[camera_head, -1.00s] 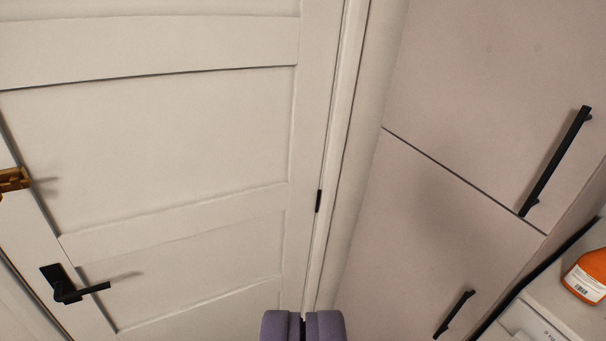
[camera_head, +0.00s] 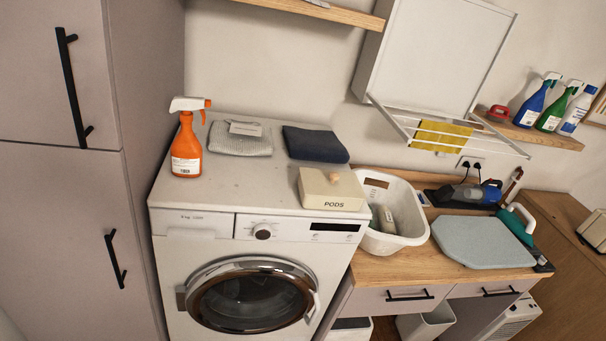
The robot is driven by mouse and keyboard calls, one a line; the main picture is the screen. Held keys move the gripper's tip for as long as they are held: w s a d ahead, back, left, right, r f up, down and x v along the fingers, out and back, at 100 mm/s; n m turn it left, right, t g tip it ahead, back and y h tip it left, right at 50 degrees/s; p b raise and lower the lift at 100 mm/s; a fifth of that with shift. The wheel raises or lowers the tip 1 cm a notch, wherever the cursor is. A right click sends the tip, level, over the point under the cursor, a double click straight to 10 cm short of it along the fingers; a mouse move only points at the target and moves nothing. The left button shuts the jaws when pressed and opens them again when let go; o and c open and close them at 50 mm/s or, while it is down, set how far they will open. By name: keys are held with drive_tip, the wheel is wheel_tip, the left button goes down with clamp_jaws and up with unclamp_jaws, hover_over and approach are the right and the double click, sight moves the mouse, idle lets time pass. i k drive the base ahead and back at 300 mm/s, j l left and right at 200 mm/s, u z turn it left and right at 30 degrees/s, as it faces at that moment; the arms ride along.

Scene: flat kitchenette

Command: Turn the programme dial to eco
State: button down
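The washing machine (camera_head: 180,258) is white and stands left of the middle in the head camera view, its round door closed. The programme dial (camera_head: 262,232) is a small dark-centred knob on the front panel, right of the detergent drawer (camera_head: 192,222) and left of the dark display (camera_head: 335,227). Small marks surround the dial, too small to read, so its setting cannot be told. My gripper is not in view.
An orange spray bottle (camera_head: 186,150), folded cloths (camera_head: 315,144) and a PODS box (camera_head: 333,190) are on the machine's top. A tall cabinet (camera_head: 60,220) stands close on the left. A white basket (camera_head: 388,243) sits on the wooden counter (camera_head: 405,267) to the right.

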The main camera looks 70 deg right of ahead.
sight(263, 231)
drive_tip(key=k+j+z, duration=0.15)
drive_tip(key=z, duration=0.3)
drive_tip(key=k+z, duration=0.2)
drive_tip(key=z, duration=0.3)
drive_tip(key=k+z, duration=0.25)
drive_tip(key=z, duration=0.2)
